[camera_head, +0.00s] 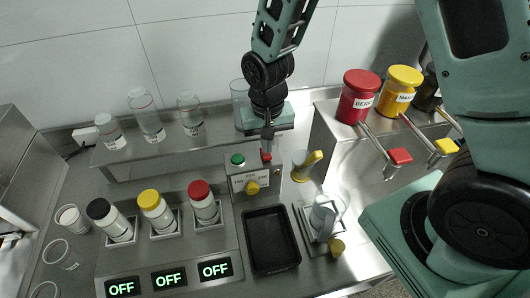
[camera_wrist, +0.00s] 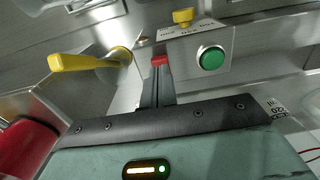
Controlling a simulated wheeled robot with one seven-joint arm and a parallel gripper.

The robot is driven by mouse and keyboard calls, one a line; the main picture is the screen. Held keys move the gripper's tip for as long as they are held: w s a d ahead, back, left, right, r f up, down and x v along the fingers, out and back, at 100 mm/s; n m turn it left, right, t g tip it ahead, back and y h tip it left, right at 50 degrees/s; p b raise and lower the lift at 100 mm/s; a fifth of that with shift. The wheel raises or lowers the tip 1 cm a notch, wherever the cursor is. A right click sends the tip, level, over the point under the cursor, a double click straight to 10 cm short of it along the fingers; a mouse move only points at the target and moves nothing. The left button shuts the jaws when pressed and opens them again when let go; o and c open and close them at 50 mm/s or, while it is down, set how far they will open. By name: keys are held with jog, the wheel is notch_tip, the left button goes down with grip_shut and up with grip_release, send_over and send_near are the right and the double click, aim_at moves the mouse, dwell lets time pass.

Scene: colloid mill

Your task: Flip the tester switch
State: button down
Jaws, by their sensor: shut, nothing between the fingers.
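A grey control box (camera_head: 240,173) stands mid-counter, with a green button (camera_head: 237,160), a yellow knob (camera_head: 252,188) and a labelled front. The wrist view also shows the green button (camera_wrist: 211,59) and the yellow knob (camera_wrist: 183,17). My gripper (camera_head: 267,147) points down at the box's right part, and its fingers (camera_wrist: 157,82) are shut and empty. A small red piece (camera_wrist: 160,60) shows right at the fingertips, partly hidden by them. I cannot tell whether they touch it. No part is clearly marked as the tester switch.
A yellow-handled lever (camera_head: 308,165) sits just right of the box. A black tray (camera_head: 270,240) lies in front. Capped bottles (camera_head: 157,211) and OFF displays (camera_head: 168,279) are at left. Bottles (camera_head: 146,117) stand on a shelf behind; red (camera_head: 357,97) and yellow (camera_head: 399,91) containers are at right.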

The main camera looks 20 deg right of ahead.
aim_at(266, 157)
jog(key=shift+f+b, duration=0.75)
jog(key=shift+f, duration=0.3)
dwell(0.4)
jog(key=shift+r, duration=0.1)
jog(key=shift+r+p, duration=3)
jog(key=shift+r, duration=0.5)
jog(key=shift+s+a, duration=0.15)
jog(key=s+a+r+n+b, duration=0.1)
jog(key=s+a+n+b, duration=0.2)
jog(key=s, duration=0.6)
jog(key=s+a+r+n+b, duration=0.2)
jog(key=s+a+n+b, duration=0.1)
jog(key=s+n+b, duration=0.4)
jog(key=s+b, duration=0.1)
jog(key=s, duration=0.1)
jog(key=shift+s+y, duration=0.3)
jog(key=shift+s, duration=0.1)
